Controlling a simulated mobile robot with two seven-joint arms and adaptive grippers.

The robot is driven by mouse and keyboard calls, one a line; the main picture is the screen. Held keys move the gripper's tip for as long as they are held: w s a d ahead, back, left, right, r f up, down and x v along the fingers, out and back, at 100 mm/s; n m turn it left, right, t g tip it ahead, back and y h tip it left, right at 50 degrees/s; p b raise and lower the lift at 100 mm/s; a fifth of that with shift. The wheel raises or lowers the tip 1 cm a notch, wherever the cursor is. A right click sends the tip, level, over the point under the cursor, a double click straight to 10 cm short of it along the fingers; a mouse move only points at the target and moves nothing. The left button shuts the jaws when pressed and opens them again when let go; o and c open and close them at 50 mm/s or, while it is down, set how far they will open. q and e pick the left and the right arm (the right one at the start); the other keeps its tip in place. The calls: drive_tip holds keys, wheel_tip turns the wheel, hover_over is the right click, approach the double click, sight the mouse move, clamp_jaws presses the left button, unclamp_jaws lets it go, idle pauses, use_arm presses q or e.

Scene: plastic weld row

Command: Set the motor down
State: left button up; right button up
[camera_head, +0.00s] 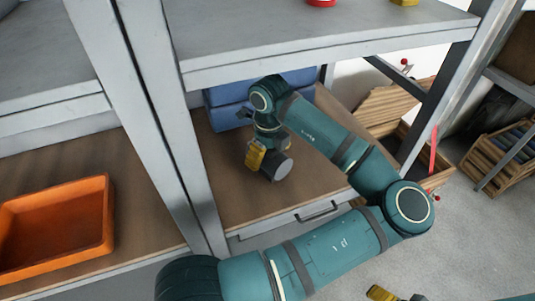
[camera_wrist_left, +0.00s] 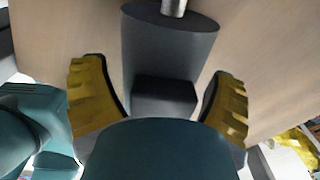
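The motor (camera_head: 278,168) is a dark grey cylinder on the brown wooden lower shelf board (camera_head: 240,195). In the left wrist view the motor (camera_wrist_left: 170,50) shows a metal shaft at its far end and a dark box on its near side. My left gripper (camera_head: 257,157) is at the motor, its yellow fingers (camera_wrist_left: 158,105) spread on either side with narrow gaps visible. Whether the motor rests fully on the board is hard to tell. My right gripper (camera_head: 385,294) shows only partly at the bottom edge, its opening unclear.
Blue bins (camera_head: 230,105) stand behind the motor. A grey upper shelf (camera_head: 320,45) hangs above my left arm. A grey post (camera_head: 165,130) stands at the left, with an orange tray (camera_head: 108,215) beyond it. Wooden crates (camera_head: 390,105) stand at the right. The board in front of the motor is clear.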

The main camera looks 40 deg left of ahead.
use_arm(q)
wheel_tip(320, 180, up, 8)
drive_tip(key=shift+f+p, duration=0.2)
drive_tip(key=shift+p, duration=0.85)
